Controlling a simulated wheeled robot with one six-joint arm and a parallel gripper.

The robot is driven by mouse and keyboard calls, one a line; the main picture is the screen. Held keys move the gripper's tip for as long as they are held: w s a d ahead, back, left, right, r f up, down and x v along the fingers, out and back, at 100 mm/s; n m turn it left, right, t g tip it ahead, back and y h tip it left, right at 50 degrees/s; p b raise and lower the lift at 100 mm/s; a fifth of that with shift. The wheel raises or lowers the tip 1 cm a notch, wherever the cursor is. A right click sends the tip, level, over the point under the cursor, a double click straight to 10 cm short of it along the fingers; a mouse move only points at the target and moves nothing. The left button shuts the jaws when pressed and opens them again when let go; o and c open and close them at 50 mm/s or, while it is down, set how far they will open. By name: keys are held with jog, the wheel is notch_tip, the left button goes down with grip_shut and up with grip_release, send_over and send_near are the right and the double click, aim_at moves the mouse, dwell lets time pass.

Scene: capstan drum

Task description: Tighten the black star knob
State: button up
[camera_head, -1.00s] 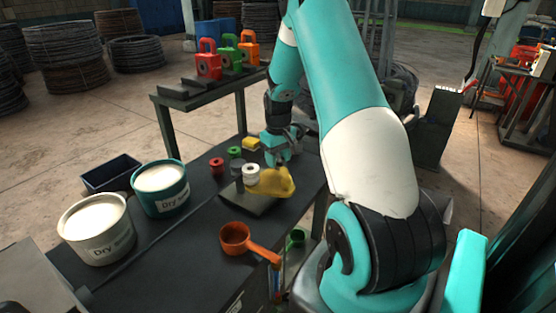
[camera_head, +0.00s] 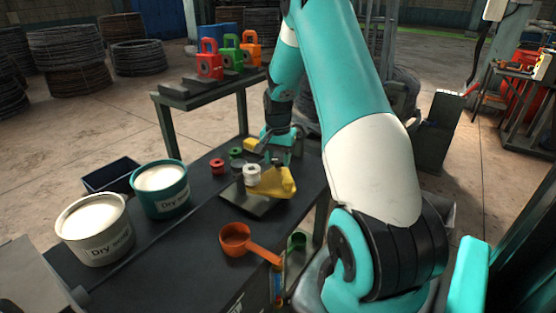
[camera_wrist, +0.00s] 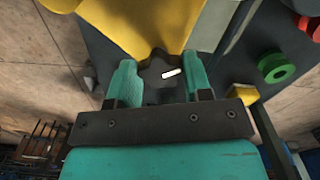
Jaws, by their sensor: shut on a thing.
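The black star knob (camera_wrist: 160,68) sits against a yellow body (camera_wrist: 140,25) in the wrist view, with a white bar mark on its face. My gripper (camera_wrist: 160,82) has its two teal fingers on either side of the knob and is shut on it. In the head view my gripper (camera_head: 275,158) is at the back edge of the yellow body (camera_head: 272,184), which rests on a dark plate (camera_head: 247,204) on the table. The knob is hidden there.
A white spool (camera_head: 252,172) stands beside the yellow body. Red (camera_head: 217,166) and green (camera_head: 235,152) spools lie behind it. Two tubs (camera_head: 160,188) and an orange scoop (camera_head: 237,237) are on the table (camera_head: 170,270). A shelf with colored padlock-shaped blocks (camera_head: 209,62) stands behind.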

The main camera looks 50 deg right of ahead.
aim_at(278, 160)
jog(key=m, duration=0.3)
jog(key=shift+m, duration=0.3)
jog(key=shift+w+m+b, duration=0.1)
jog(key=shift+m+b, duration=0.2)
jog(key=shift+m, duration=1.4)
jog(key=o, duration=0.9)
notch_tip(278, 160, up, 17)
jog(key=b, duration=0.3)
jog(key=shift+r, duration=0.2)
